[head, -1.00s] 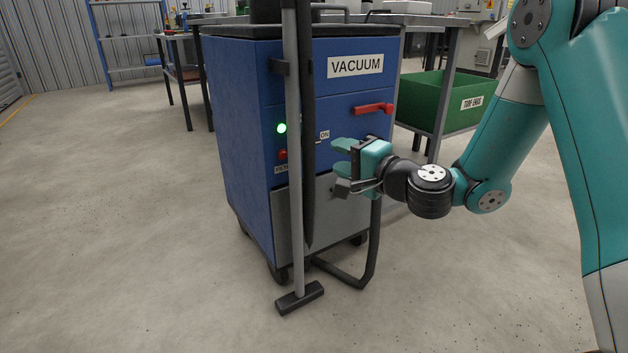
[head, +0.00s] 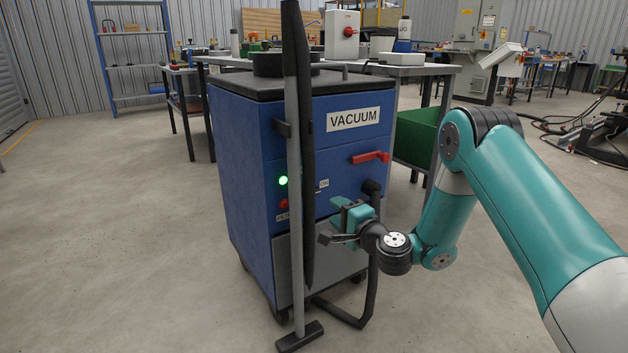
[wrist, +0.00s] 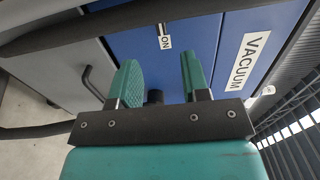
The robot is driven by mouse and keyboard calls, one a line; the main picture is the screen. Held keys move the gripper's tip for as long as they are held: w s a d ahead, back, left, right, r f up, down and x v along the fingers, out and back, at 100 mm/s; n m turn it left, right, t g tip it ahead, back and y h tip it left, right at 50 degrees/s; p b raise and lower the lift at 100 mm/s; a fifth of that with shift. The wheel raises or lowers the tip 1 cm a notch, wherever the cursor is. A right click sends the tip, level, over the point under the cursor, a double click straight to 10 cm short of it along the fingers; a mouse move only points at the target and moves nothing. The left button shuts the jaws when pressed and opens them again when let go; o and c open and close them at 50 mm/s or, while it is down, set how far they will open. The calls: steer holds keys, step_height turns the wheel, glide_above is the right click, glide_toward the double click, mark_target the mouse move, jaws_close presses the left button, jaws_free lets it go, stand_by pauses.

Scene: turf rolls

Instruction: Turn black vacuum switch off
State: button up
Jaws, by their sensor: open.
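The blue vacuum cabinet (head: 240,160) stands ahead with a VACUUM label and a lit green lamp (head: 283,181). The black switch shows only as a small dark piece (head: 318,192) beside the ON label (head: 324,183); the upright wand and black hose partly cover that area. In the wrist view, a thin black piece of the switch (wrist: 161,29) lies against the ON label (wrist: 165,43). My gripper (head: 337,211) is open and empty in front of the panel, right of and below the switch. The wrist view shows its spread fingers (wrist: 160,62).
A grey wand (head: 296,240) stands before the cabinet, its foot on the floor. A red handle (head: 370,157) sits above my gripper, and a black hose (head: 372,270) hangs below it. A green bin (head: 415,135) and workbench (head: 415,70) stand behind. The left floor is clear.

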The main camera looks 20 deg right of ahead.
mark_target(313, 194)
steer(key=p+x, duration=0.5)
steer(key=x, duration=0.3)
steer(key=shift+w+a+f, duration=0.1)
steer(key=shift+w+a, duration=0.15)
steer(key=shift+w, duration=0.1)
steer(key=shift+x, duration=0.9)
jaws_close()
